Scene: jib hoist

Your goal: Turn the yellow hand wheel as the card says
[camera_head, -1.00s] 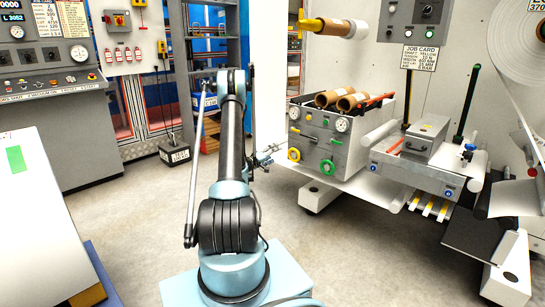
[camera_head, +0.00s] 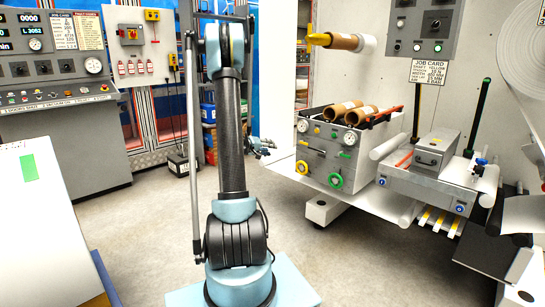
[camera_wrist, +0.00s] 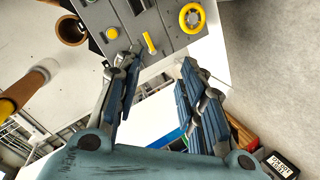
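The yellow hand wheel (camera_head: 302,167) is at the lower left of the grey panel front (camera_head: 322,150). It also shows at the top of the wrist view (camera_wrist: 192,17), beyond the fingers and unobstructed. A green hand wheel (camera_head: 335,181) is to its right. The job card (camera_head: 431,72) hangs on the machine wall; its heading and the word yellow can be read, the rest is too small. My gripper (camera_wrist: 160,80) is open and empty, its blue-grey fingers apart. In the head view my gripper (camera_head: 262,147) is left of the yellow wheel, partly hidden behind my arm.
A yellow lever (camera_wrist: 149,42) sits on the panel beside the yellow wheel. Brown rolls (camera_head: 345,110) lie on top of the unit. A yellow-tipped shaft (camera_head: 340,41) sticks out above. A black box (camera_head: 180,165) stands on the floor. The floor before the panel is clear.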

